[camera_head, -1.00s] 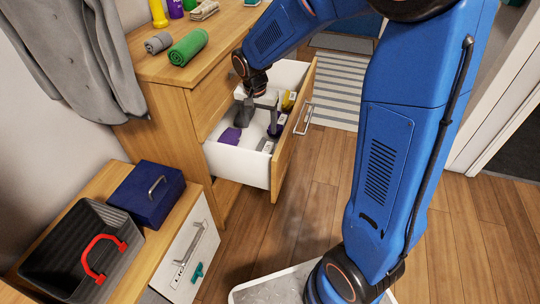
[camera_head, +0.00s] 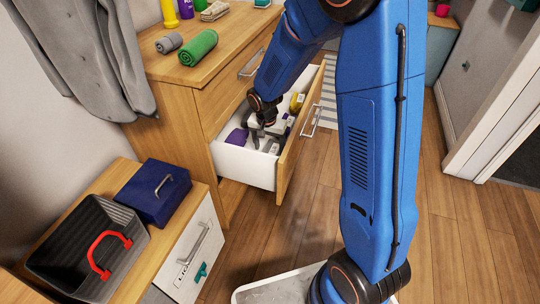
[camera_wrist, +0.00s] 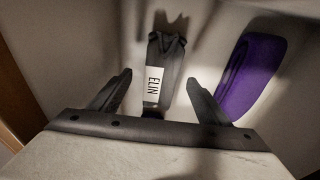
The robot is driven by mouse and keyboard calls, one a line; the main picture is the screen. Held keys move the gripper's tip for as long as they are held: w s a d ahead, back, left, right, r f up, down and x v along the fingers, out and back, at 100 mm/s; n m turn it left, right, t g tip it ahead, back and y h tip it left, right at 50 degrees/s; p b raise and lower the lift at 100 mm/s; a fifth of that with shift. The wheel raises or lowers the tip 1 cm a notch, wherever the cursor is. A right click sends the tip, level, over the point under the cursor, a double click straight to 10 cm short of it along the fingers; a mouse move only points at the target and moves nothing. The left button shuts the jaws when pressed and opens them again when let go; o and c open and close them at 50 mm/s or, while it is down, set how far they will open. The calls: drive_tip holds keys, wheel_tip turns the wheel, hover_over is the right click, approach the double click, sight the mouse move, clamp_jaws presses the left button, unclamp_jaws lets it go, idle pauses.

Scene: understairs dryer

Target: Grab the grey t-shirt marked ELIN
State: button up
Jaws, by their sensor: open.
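The grey t-shirt (camera_wrist: 165,60) is rolled or folded narrow, with a white label reading ELIN. It lies on the white floor of the open drawer (camera_head: 245,165). In the wrist view it sits between and beyond my gripper's two fingers. My gripper (camera_wrist: 160,98) is open, one finger on each side of the shirt's near end; I cannot tell if either touches it. In the head view my gripper (camera_head: 262,138) is inside the drawer, and the arm largely hides the shirt.
A purple rolled cloth (camera_wrist: 250,75) lies right of the shirt in the wrist view. A yellow item (camera_head: 297,102) is at the drawer's far end. The drawer front (camera_head: 300,140) and walls surround my gripper. A green roll (camera_head: 198,47) and grey roll (camera_head: 169,43) lie on the dresser top.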

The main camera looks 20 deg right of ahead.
sight(270, 151)
drive_tip(key=shift+w+d+f, duration=0.1)
drive_tip(key=shift+w+f, duration=0.1)
drive_tip(key=shift+f, duration=0.6)
drive_tip(key=shift+w+d+f, duration=0.1)
drive_tip(key=shift+w+f, duration=0.1)
drive_tip(key=shift+f, duration=0.65)
drive_tip(key=shift+w+d+f, duration=0.1)
drive_tip(key=shift+w+f, duration=0.1)
drive_tip(key=shift+f, duration=0.6)
drive_tip(key=shift+c, duration=0.6)
drive_tip(key=c, duration=1.1)
